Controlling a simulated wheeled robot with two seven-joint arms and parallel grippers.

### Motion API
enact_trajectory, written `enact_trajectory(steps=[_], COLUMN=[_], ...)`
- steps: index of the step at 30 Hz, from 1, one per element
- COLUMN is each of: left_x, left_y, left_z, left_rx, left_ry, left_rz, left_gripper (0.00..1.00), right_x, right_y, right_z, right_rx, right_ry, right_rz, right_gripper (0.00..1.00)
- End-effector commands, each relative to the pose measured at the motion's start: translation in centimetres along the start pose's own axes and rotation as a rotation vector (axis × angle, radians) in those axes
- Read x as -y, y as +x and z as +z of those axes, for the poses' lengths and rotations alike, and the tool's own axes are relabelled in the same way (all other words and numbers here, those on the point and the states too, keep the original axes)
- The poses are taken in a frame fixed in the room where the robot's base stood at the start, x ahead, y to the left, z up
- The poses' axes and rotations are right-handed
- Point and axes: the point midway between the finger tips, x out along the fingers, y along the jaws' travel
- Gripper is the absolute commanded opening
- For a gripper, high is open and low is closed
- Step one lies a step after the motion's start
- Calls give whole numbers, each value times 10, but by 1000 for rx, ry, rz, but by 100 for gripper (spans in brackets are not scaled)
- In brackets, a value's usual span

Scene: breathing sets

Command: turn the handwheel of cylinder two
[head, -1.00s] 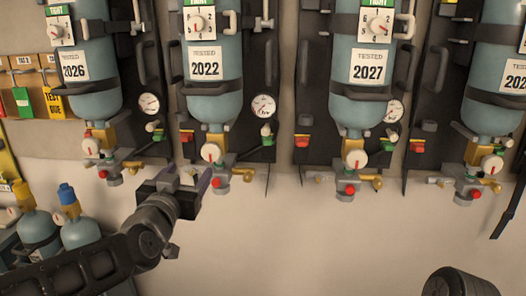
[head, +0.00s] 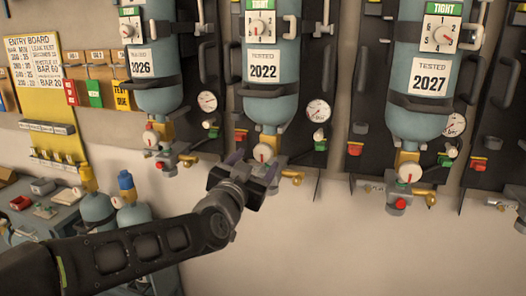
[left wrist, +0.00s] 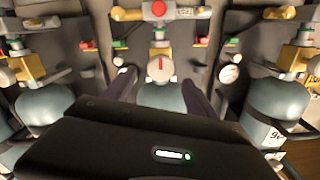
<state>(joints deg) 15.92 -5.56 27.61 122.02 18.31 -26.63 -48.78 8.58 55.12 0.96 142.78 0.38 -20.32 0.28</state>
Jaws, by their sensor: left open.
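The second cylinder from the left, a blue-grey bottle tagged 2022 (head: 269,60), stands upright on the wall. Its handwheel (head: 263,152), a small white disc with a red mark, sits on the brass valve under the bottle. My left gripper (head: 256,162) is open just below and in front of this handwheel and partly covers the valve block. In the left wrist view the handwheel (left wrist: 160,68) shows between the two spread dark fingers (left wrist: 160,90), with no visible contact. A red knob (left wrist: 158,8) shows beyond it. My right gripper is not in view.
Neighbouring cylinders tagged 2026 (head: 158,60) and 2027 (head: 424,75) have similar valves. A gauge (head: 318,110) and brass outlet (head: 292,177) are close to the right of my gripper. Small bottles (head: 130,205) stand lower left. The wall below the valves is bare.

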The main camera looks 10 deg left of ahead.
Motion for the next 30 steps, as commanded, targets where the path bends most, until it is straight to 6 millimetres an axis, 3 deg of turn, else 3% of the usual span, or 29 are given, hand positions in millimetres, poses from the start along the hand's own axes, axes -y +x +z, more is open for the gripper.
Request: enact_trajectory(steps=[12, 23, 30], left_x=[1, 0, 0], left_y=[56, 61, 61], left_z=[-1, 0, 0], left_rx=[1, 0, 0], left_ry=[-3, -1, -1], left_rz=[0, -1, -1], left_gripper=[66, 66, 47], right_x=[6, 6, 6], right_y=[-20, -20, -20], right_z=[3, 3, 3], right_rx=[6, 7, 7], right_ry=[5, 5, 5], right_rz=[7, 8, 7], right_gripper=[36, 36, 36])
